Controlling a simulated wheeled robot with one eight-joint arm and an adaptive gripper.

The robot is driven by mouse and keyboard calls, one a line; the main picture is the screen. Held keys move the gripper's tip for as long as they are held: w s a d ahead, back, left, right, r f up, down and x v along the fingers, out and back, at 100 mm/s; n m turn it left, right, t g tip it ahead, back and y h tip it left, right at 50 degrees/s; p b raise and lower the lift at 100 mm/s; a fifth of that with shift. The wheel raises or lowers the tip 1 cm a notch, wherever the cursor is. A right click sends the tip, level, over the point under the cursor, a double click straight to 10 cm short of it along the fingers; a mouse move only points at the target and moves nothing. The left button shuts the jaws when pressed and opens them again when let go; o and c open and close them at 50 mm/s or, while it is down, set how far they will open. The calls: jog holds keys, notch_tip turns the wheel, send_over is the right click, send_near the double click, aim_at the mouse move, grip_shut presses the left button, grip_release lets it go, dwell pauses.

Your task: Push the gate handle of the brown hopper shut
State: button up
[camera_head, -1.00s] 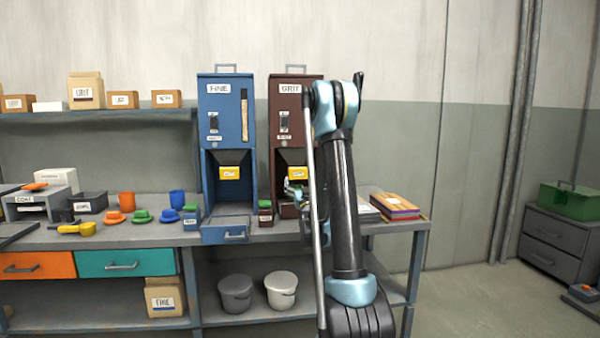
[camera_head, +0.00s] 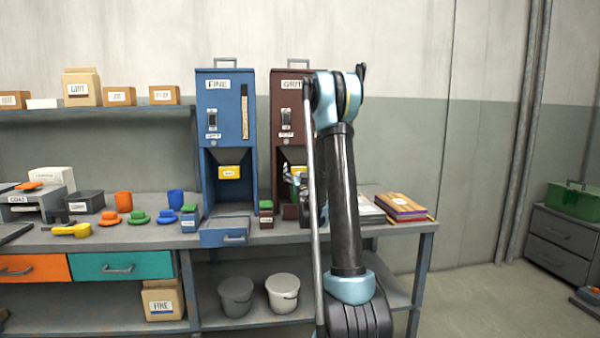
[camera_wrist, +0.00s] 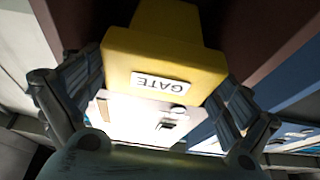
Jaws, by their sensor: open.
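The brown hopper (camera_head: 284,97) with the GRIT label stands on the bench, right of the blue hopper; my arm covers its right side. Its yellow gate handle (camera_head: 299,169) shows only partly in the head view. In the wrist view the gate handle (camera_wrist: 150,52) is large, with its GATE label upside down. My gripper (camera_wrist: 156,92) is open, with one finger on each side of the handle. I cannot tell whether the fingers touch it. In the head view my gripper (camera_head: 297,183) is inside the hopper's open bay, partly hidden by my arm.
The blue hopper (camera_head: 226,105) has its own yellow gate handle (camera_head: 229,172) and a tray (camera_head: 224,236) at its foot. A small green-topped box (camera_head: 266,214) stands between the hoppers. Books (camera_head: 402,207) lie at the bench's right end. Two buckets stand on the shelf below.

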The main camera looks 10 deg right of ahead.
aim_at(298, 162)
jog(key=shift+d, duration=0.15)
jog(key=c, duration=1.5)
jog(key=shift+w, duration=2.45)
jog(key=o, duration=1.5)
jog(key=v, duration=1.2)
jog(key=shift+f, duration=0.15)
